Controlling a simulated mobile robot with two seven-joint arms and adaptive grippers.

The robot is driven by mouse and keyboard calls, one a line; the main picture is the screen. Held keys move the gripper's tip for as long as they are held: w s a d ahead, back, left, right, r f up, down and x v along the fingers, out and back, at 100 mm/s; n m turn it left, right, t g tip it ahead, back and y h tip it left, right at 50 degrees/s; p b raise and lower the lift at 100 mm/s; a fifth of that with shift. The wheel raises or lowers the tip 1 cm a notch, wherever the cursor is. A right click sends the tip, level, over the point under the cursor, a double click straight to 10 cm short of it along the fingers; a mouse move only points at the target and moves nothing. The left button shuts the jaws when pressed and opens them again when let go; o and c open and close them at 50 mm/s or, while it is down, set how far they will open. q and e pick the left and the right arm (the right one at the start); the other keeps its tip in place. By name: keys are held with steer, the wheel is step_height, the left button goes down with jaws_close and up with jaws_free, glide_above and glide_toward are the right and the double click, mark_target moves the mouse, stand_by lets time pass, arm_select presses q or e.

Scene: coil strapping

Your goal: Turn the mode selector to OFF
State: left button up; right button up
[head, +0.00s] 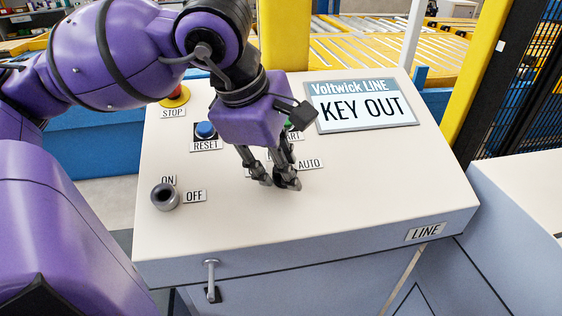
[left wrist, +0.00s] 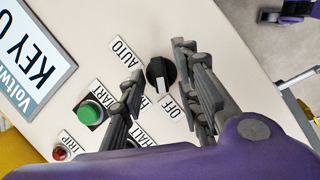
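The mode selector (left wrist: 160,74) is a round black knob with a white pointer line, on the cream panel top. In the left wrist view its line points down toward the OFF label (left wrist: 172,106). The AUTO label (left wrist: 127,52) is up and left of it, and another label below is partly hidden by a finger. My left gripper (left wrist: 159,64) is open, with one finger on each side of the knob; I cannot tell whether they touch it.
A key switch (head: 165,197) marked ON and OFF sits at the panel's left. A blue RESET button (head: 205,130), a red STOP button (head: 175,97) and a green START button (left wrist: 90,112) are nearby. The display (head: 361,107) reads KEY OUT. The front of the panel top is clear.

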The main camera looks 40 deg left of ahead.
arm_select(q)
steer(key=shift+r, duration=0.1)
steer(key=d+v, duration=0.1)
steer(key=v, duration=1)
steer(key=shift+a+r, duration=0.4)
steer(key=shift+a, duration=0.1)
steer(key=shift+s, duration=0.1)
